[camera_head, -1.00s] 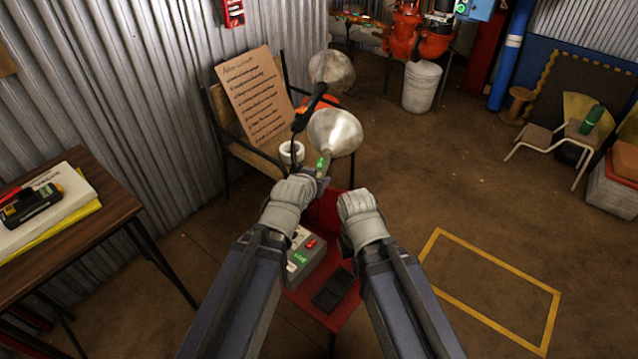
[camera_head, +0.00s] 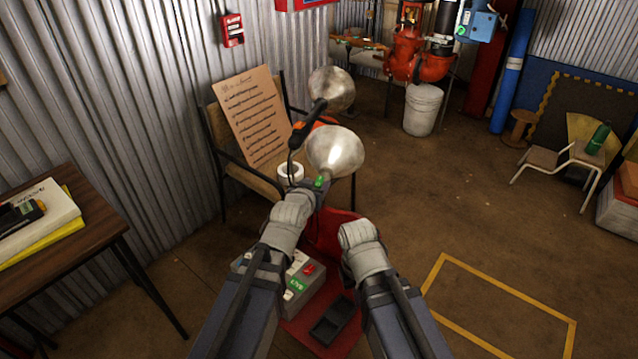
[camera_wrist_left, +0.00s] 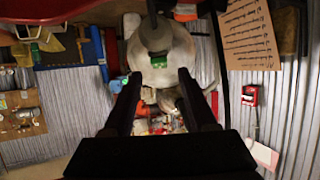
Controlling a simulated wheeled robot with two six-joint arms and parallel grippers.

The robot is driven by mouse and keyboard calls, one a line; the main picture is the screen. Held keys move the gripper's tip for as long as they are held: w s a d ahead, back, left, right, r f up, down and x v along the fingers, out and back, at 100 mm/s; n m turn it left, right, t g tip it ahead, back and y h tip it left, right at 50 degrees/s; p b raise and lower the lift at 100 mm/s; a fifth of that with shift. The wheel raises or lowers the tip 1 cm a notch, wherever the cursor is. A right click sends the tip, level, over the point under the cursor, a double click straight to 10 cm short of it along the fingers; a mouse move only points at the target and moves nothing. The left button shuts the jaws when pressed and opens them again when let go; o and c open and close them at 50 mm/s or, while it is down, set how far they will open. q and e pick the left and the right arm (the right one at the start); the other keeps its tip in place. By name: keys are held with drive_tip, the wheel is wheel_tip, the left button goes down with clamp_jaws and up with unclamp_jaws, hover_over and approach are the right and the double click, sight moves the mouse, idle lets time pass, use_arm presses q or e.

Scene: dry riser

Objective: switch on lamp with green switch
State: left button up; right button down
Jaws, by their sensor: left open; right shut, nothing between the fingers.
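A lamp with a round silver reflector (camera_head: 335,150) has a green switch (camera_head: 320,181) on its handle. In the left wrist view the reflector (camera_wrist_left: 175,40) fills the top middle and the green switch (camera_wrist_left: 158,62) shows between my fingers, by their tips. My left gripper (camera_head: 318,192) is open around or just short of the handle; contact cannot be told. It also shows in the wrist view (camera_wrist_left: 158,77). A second silver lamp (camera_head: 332,88) with a dark handle stands behind. My right gripper (camera_head: 356,232) is shut and empty, to the right of the lamp. Its fingertips are mostly hidden.
A grey box (camera_head: 306,286) with red and green buttons sits below my arms on a red surface (camera_head: 325,238). A chair (camera_head: 250,178) with a written board (camera_head: 256,115) and a white roll (camera_head: 290,172) stands behind. A table (camera_head: 95,235) is at left.

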sight(319, 182)
use_arm(q)
drive_tip(key=x, duration=0.2)
drive_tip(key=shift+w+d+f, duration=0.1)
drive_tip(key=shift+w+f, duration=0.1)
drive_tip(key=shift+w, duration=0.1)
drive_tip(key=shift+s, duration=0.1)
clamp_jaws()
